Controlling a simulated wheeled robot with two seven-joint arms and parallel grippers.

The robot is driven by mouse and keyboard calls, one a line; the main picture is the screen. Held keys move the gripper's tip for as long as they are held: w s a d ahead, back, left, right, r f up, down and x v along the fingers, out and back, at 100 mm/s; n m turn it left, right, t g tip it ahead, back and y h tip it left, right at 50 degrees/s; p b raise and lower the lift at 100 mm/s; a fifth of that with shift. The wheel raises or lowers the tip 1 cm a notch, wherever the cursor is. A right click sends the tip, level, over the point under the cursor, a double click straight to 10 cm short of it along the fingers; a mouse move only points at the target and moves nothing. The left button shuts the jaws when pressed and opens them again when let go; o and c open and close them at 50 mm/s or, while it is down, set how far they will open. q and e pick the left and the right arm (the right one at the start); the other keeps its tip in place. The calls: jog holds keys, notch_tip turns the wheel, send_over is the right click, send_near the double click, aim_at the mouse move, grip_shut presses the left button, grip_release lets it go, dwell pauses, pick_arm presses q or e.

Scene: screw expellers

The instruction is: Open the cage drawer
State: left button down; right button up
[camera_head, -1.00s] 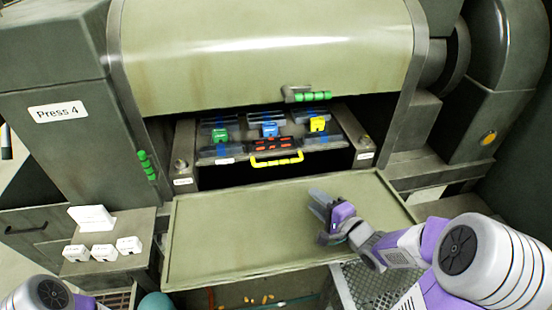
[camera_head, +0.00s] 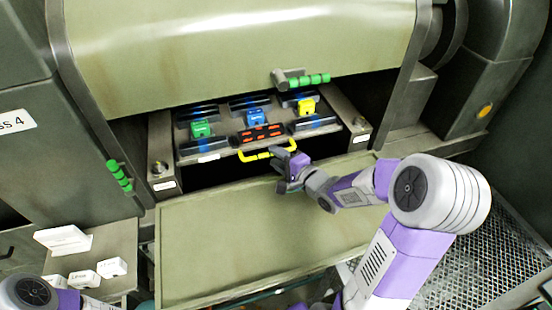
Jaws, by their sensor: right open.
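The cage drawer (camera_head: 215,157) sits inside the opening of the green press, with a yellow handle (camera_head: 256,156) on its front. It holds dark blocks with green, blue and yellow tags and a red-marked piece in the middle. My right gripper (camera_head: 281,168) is open at the right end of the yellow handle. Its fingers overlap the handle in the picture; I cannot tell if they touch it. Only a piece of my left arm shows at the bottom left corner; its gripper is out of view.
The open green flap (camera_head: 225,245) lies flat below the drawer. White labelled blocks (camera_head: 83,280) stand on a side table (camera_head: 120,240). A metal mesh (camera_head: 490,245) is at the lower right.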

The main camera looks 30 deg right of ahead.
jog(key=shift+w+a, duration=0.1)
jog(key=shift+w, duration=0.2)
grip_shut()
